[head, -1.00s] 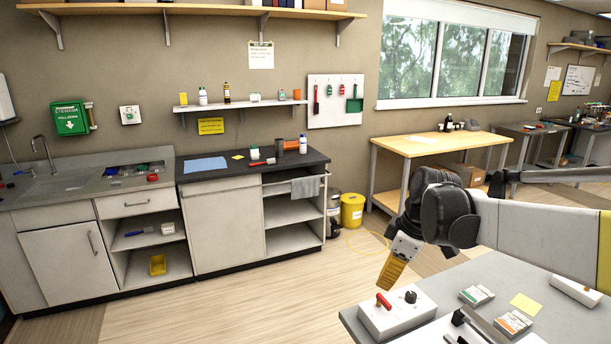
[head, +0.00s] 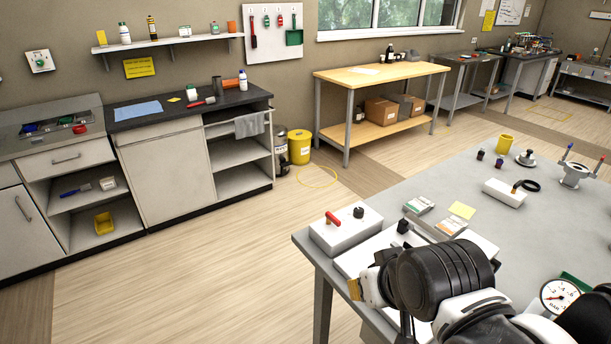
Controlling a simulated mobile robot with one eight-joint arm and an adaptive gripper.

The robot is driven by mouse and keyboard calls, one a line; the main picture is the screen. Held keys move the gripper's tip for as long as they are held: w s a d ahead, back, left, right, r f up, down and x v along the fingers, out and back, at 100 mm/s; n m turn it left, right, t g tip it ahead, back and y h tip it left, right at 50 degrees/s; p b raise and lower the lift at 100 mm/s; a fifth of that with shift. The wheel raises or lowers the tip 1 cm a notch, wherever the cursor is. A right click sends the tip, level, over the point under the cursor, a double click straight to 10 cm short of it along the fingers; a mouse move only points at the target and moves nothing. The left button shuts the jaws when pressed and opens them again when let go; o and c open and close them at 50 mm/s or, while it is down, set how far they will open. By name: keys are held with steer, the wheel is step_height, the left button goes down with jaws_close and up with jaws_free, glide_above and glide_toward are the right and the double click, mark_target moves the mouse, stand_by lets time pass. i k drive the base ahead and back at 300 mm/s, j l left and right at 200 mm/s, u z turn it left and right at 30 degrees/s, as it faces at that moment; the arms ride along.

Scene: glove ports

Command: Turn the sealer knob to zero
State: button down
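A white box (head: 343,241) with a red lever (head: 333,218) and a black knob (head: 359,212) sits at the near left corner of the grey table. A white, flat device (head: 372,253) lies just right of it, with a dark upright part (head: 403,227) at its back; my arm covers much of it. I cannot tell for sure which of these is the sealer, and no knob marking is readable. My gripper (head: 355,289) shows only a yellowish finger part, in front of the box and apart from the knob. My wrist hides the rest, so its opening is unclear.
Small cartons (head: 419,206) and a yellow note (head: 462,210) lie right of the box. The middle of the grey table (head: 535,235) is mostly clear.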

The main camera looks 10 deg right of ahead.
mark_target(358, 213)
steer(key=i+j, duration=0.3)
steer(key=i, duration=0.2)
steer(key=i+j, duration=0.3)
steer(key=i, duration=0.2)
